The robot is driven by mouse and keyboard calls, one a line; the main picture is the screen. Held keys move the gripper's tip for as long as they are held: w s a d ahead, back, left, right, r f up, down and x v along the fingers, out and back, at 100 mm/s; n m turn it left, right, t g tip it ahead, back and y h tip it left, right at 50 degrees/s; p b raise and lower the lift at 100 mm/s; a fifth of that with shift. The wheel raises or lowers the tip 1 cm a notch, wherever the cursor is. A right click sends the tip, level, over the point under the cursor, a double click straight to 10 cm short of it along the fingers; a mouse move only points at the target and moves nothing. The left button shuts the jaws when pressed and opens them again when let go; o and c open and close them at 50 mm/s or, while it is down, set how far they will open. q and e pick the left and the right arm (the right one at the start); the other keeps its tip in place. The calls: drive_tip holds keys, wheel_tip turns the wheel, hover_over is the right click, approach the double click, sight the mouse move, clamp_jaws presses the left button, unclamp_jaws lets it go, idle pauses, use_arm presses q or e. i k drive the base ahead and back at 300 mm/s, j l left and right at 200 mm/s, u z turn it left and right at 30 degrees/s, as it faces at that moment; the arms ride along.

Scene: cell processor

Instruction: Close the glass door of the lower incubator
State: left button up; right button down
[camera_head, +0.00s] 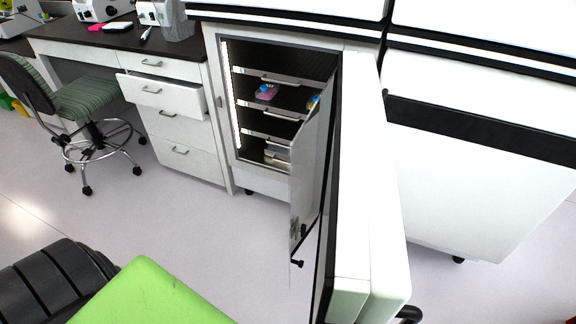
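The lower incubator (228,125) stands open in the middle of the view, with its lit interior showing. Its glass door (309,165) is swung open on the right side of the opening, seen at a steep angle. A small dark latch (297,263) shows near the glass door's lower free edge. The thick white outer door (372,190) is also open, just right of the glass door, and projects toward me. Neither of my grippers is in view.
Shelves inside hold a pink and blue item (266,92) and stacked pale items (277,152). An open drawer (160,92) sticks out of the desk on the left, near a green striped chair (85,97). The floor (215,235) before the incubator is clear.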

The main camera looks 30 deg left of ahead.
sight(308, 152)
drive_tip(key=l+u, duration=0.1)
drive_tip(key=u, duration=0.7)
